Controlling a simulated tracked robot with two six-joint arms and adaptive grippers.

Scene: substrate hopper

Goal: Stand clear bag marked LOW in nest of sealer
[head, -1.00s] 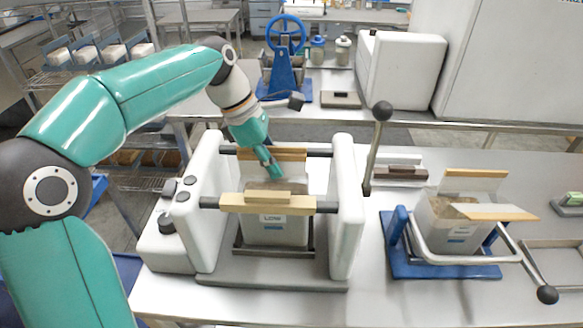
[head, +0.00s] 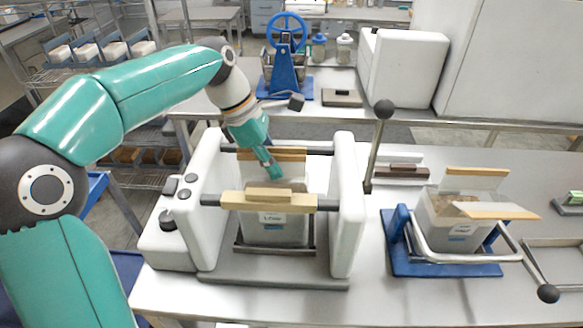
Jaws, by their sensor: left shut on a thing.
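A clear bag (head: 285,236) with greyish-brown contents and a white front label stands upright in the white sealer (head: 347,215). Its label is too small to read surely. Its foot is at the dark metal nest frame (head: 240,248), between the sealer's two white side walls. A wooden-faced front bar (head: 240,200) crosses in front of the bag and hides part of its upper portion. My left gripper (head: 272,170) reaches down from above, between the front and back bars, and is shut on the bag's top; the exact grip is small in view. My right gripper is not in view.
To the right, another bag (head: 457,235) stands in a blue-based holder (head: 410,268) with a bent metal lever. An upright rod with a black knob (head: 384,109) rises beside the sealer. A blue handwheel press (head: 286,60) stands on the back bench.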

